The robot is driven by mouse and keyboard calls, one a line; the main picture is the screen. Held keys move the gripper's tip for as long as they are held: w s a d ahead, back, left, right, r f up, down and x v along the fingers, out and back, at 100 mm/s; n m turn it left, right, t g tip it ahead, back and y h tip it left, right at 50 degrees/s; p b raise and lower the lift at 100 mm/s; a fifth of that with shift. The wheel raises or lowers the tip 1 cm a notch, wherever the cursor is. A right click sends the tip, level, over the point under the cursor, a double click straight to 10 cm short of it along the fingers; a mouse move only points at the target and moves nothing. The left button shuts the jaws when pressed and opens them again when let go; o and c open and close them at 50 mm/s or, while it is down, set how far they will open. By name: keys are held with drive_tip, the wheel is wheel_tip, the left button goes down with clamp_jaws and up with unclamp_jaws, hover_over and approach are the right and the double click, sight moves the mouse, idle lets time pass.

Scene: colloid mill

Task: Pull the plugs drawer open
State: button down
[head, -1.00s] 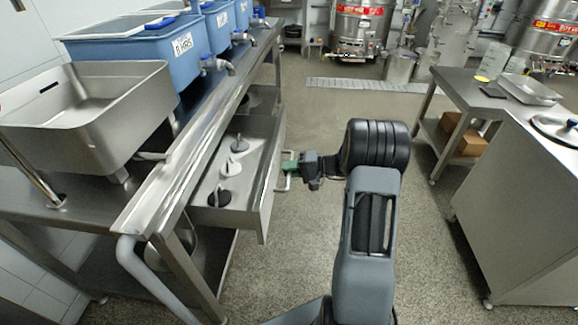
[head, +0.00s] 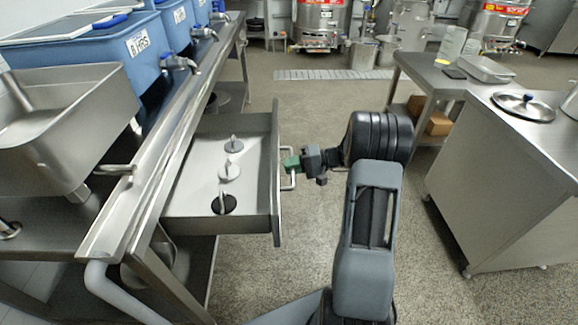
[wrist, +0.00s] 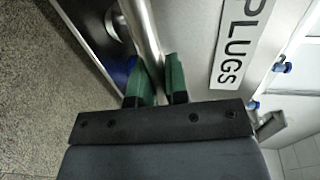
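The plugs drawer (head: 180,201) is a steel drawer under the bench on the left, pulled well out, with several plugs (head: 229,172) standing inside. Its bar handle (head: 291,168) is on the front panel. The wrist view shows the "PLUGS" label (wrist: 236,45) on the drawer front. My gripper (head: 292,163) is at the handle. In the wrist view its green fingers (wrist: 156,78) sit on either side of the handle bar (wrist: 142,28), closed around it. The exact contact is partly hidden by the fingers.
A steel bench with a sink (head: 60,125) and blue tubs (head: 130,50) stands above the drawer. A steel cabinet (head: 510,185) and a table (head: 440,75) stand at the right. The floor (head: 320,110) between them is clear.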

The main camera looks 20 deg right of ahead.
drive_tip(key=c, duration=1.4)
unclamp_jaws()
drive_tip(key=shift+w+d, duration=0.2)
drive_tip(key=shift+w, duration=0.05)
drive_tip(key=shift+o, duration=1.3)
drive_tip(key=shift+a, duration=0.1)
drive_tip(key=shift+s, duration=0.1)
drive_tip(key=p+v, duration=0.2)
drive_tip(key=v, duration=1.2)
drive_tip(key=shift+p, duration=0.4)
drive_tip(key=shift+f, duration=0.1)
drive_tip(key=s+a+r+n+h+p, duration=0.1)
drive_tip(key=s+a+r+h+p, duration=0.4)
drive_tip(key=a+r+p, duration=0.2)
drive_tip(key=s+a+r+n+g+h+p, duration=0.1)
drive_tip(key=s+a+r+h+p, duration=0.3)
drive_tip(key=a+r+p, duration=0.3)
drive_tip(key=s+a+r+n+h+p, duration=0.2)
drive_tip(key=s+a+r+h+p, duration=0.3)
drive_tip(key=r+p, duration=0.8)
wheel_tip(320, 180, up, 8)
drive_tip(key=shift+s+a+f+g+h, duration=0.15)
drive_tip(key=shift+s+a+g+h, duration=0.2)
drive_tip(key=shift+s+a, duration=0.65)
